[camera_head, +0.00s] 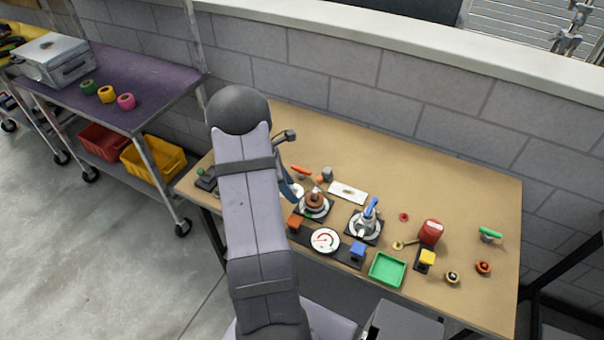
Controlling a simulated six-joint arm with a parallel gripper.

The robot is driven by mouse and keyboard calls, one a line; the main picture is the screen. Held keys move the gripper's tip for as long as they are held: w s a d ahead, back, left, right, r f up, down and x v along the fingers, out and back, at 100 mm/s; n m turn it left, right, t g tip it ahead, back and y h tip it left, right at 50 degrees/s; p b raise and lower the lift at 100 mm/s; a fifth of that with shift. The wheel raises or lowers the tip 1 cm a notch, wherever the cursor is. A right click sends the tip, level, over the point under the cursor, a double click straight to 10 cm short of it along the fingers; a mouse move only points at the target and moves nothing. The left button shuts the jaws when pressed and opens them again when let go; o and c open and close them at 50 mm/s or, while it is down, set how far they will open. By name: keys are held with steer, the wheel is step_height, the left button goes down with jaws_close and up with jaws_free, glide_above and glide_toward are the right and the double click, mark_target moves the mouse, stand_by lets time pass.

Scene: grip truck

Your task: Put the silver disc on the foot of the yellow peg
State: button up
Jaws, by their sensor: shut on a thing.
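My gripper (288,188) is mostly hidden behind my grey arm; only a narrow dark blue edge shows. A pale, silver-looking disc (298,190) shows partly right beside that edge, and my gripper is shut on it. The exact contact and its height above the table are hidden. A yellow block (427,257) stands on a dark foot (420,268) on the right part of the table, well to the right of my gripper. No other upright yellow peg is clear at this size. A small brass piece (398,246) lies just left of the dark foot.
The wooden table (450,190) is bare at its back. Two dark stands with round fittings (315,205) (364,224) lie between my gripper and the yellow block. A white dial (325,240), blue block (358,250), green tray (388,270) and red canister (431,232) stand nearby.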

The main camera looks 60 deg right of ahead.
steer(key=shift+n, duration=0.5)
steer(key=w+d+f, duration=0.1)
steer(key=w, duration=0.1)
steer(key=w+d+f, duration=0.1)
steer(key=w, duration=0.1)
steer(key=w+d+f+p, duration=0.1)
steer(key=w, duration=0.1)
steer(key=shift+w+f, duration=0.15)
steer(key=shift+w, duration=0.2)
steer(key=w+d+r+n, duration=0.1)
steer(key=w+d+r, duration=0.4)
steer(key=shift+w+d+t+h, duration=0.2)
steer(key=shift+d+t+h, duration=0.1)
steer(key=shift+d, duration=0.1)
steer(key=shift+n, duration=0.4)
steer(key=shift+f, duration=0.1)
steer(key=shift+f+b, duration=1.75)
steer(key=shift+f, duration=0.6)
steer(key=shift+f, duration=0.3)
steer(key=shift+f+b, duration=0.3)
